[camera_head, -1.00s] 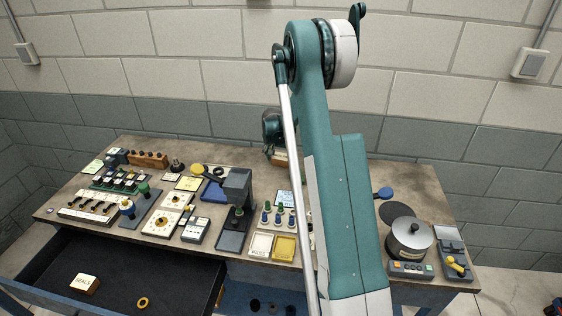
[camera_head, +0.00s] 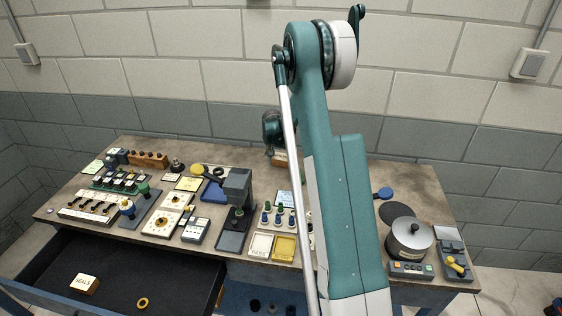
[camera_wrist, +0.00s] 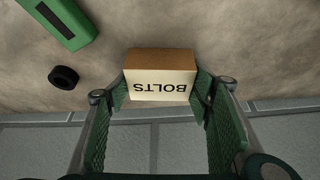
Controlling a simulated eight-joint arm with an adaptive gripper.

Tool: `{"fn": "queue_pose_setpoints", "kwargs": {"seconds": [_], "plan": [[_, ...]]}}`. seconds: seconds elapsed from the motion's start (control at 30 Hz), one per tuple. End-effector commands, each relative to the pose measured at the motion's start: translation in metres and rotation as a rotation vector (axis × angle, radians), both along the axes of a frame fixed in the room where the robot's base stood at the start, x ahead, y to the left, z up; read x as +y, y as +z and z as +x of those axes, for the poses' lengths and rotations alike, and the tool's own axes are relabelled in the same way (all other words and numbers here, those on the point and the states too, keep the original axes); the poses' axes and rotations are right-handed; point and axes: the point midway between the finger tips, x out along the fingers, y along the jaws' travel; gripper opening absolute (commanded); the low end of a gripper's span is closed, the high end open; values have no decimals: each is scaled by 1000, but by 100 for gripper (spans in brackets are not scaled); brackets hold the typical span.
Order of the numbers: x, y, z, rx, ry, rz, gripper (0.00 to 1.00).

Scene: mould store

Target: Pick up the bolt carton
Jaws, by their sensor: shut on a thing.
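The bolt carton (camera_wrist: 161,86) is a small box with a brown side and a cream face that reads BOLTS, upside down in the wrist view. My gripper (camera_wrist: 162,92) has its green padded fingers on the left and right sides of the carton and is shut on it. In the head view a small brown part of the carton (camera_head: 281,159) shows at the back of the bench, beside my arm. My arm hides most of it there. I cannot tell whether the carton touches the bench top.
In the head view a dark press (camera_head: 236,195) and small fixtures crowd the bench's left. A metal pot (camera_head: 409,240) stands right. A drawer (camera_head: 120,275) is open below.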

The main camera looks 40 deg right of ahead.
Motion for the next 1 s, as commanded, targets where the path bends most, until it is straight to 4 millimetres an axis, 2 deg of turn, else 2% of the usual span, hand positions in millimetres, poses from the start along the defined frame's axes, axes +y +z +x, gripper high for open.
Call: {"fn": "queue_pose_setpoints", "kwargs": {"seconds": [0.27, 0.47, 1.0], "plan": [[0, 3, 0, 0, 0, 0, 35], [0, 16, 0, 0, 0, 0, 35], [0, 89, 0, 0, 0, 0, 35]]}}
